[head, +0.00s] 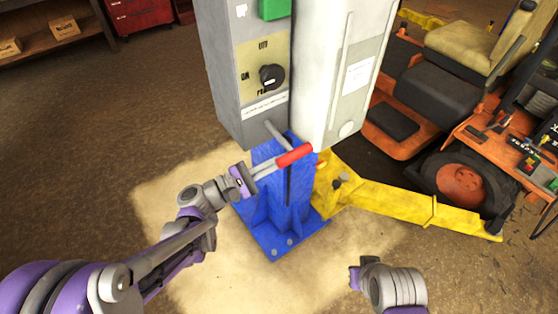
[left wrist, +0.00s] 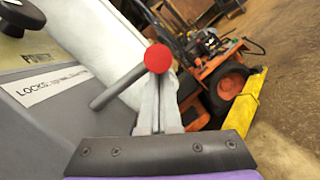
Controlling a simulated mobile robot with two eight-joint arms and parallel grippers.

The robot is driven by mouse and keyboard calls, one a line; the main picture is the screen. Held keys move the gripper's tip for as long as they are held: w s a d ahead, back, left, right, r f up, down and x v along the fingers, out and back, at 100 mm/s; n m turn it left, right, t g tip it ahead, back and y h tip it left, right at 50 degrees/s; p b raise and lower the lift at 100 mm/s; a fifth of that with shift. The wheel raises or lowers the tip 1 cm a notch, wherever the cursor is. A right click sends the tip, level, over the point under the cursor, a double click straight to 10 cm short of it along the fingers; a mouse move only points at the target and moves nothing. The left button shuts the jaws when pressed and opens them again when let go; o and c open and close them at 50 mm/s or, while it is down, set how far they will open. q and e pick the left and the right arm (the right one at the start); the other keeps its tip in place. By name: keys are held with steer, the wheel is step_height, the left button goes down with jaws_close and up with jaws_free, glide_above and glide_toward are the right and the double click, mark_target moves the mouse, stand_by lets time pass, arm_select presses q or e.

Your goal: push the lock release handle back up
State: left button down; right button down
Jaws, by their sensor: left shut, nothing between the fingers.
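The lock release handle is a grey rod with a red grip (head: 295,155). It sticks out of the grey control box, just above the blue post base (head: 270,205). In the left wrist view the round red end (left wrist: 157,58) faces me, with the rod (left wrist: 115,89) running down-left to the box. My left gripper (head: 277,164) is shut and empty, its fingertips at the lower left of the red grip. In the left wrist view its fingers (left wrist: 158,95) reach up to just under the red end; I cannot tell whether they touch. My right gripper (head: 354,278) is low, well away from the handle.
The control box (head: 225,75) has a black knob (head: 271,76) and a green part (head: 273,9). A white column (head: 340,70) stands beside it. A yellow lift arm (head: 400,203) extends right toward the orange mower (head: 462,185). Floor left of the post is clear.

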arm_select(q)
steer(key=shift+s+d+r, duration=0.15)
steer(key=shift+r, duration=0.6)
arm_select(e)
steer(key=shift+r, duration=0.3)
steer(key=shift+w, duration=0.1)
